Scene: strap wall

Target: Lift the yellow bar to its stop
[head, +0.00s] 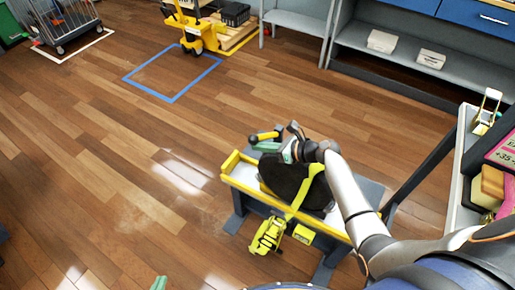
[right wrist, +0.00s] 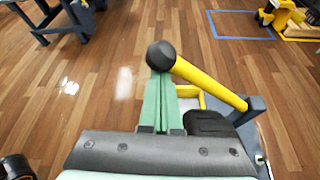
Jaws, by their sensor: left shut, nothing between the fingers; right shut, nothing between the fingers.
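The yellow bar (head: 267,135) has a dark knob at its left end and sits at the back of a low bench. In the right wrist view the bar (right wrist: 212,84) slopes down to the right from the black knob (right wrist: 161,55) to a dark grey bracket. My right gripper (head: 262,146) is shut and empty beside the bar. Its green fingers (right wrist: 158,85) end at the knob in the wrist view; I cannot tell if they touch. My left gripper (head: 160,283) shows only a green tip at the bottom edge, shut and empty.
The bench (head: 240,179) carries a dark rounded load with a yellow strap (head: 305,192) over it and a yellow ratchet (head: 267,236) in front. A shelf with a pink sign (head: 503,150) stands at the right. The floor left of the bench is clear.

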